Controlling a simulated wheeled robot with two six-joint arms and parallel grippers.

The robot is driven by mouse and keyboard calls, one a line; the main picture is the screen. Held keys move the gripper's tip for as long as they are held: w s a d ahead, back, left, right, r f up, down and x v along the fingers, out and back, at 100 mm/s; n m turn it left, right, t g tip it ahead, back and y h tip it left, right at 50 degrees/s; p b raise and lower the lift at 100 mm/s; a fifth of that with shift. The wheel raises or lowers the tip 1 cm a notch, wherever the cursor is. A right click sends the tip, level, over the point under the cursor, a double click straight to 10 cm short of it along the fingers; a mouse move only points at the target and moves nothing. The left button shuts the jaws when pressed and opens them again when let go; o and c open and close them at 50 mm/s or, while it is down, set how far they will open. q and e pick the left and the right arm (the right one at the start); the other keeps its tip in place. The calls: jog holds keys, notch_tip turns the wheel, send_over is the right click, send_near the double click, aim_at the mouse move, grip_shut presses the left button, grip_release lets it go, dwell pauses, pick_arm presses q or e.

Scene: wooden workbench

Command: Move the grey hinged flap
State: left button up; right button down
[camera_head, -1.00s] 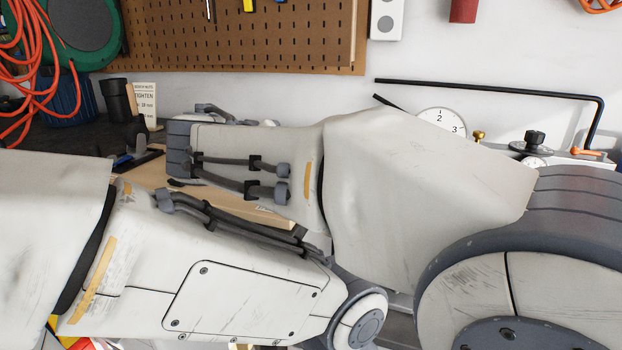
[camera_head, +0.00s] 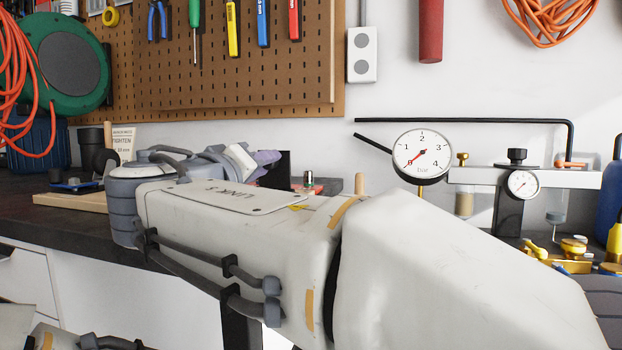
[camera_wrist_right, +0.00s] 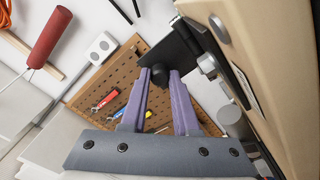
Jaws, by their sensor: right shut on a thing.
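The grey hinged flap shows as a dark, flat plate (camera_wrist_right: 178,44) at the top middle of the right wrist view. A dark round knob (camera_wrist_right: 158,73) stands out from it. My right gripper (camera_wrist_right: 159,76) has its two purple fingers shut on this knob. In the head view my right gripper (camera_head: 266,158) is small and partly hidden behind my own arm, close beside the dark flap (camera_head: 280,170). The flap's lower part and its hinge are mostly hidden there. My left gripper is outside both views.
A beige panel with metal fittings (camera_wrist_right: 280,60) stands close on the right in the wrist view. In the head view, a dial gauge (camera_head: 422,155) and brass fittings (camera_head: 535,249) are at the right. A wooden tray (camera_head: 70,202) lies on the bench at the left.

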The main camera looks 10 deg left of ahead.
dwell(0.4)
jog(key=c, duration=0.7)
grip_release()
jog(key=shift+o, duration=0.2)
jog(key=shift+s+f, duration=0.1)
jog(key=shift+s, duration=0.1)
jog(key=s+b, duration=0.1)
jog(key=s, duration=0.2)
jog(key=s+b, duration=0.1)
jog(key=s, duration=0.2)
jog(key=s+b, duration=0.1)
jog(key=s, duration=0.2)
jog(key=shift+s+a+f+b, duration=0.2)
jog(key=shift+a+b, duration=0.15)
jog(key=shift+s, duration=0.3)
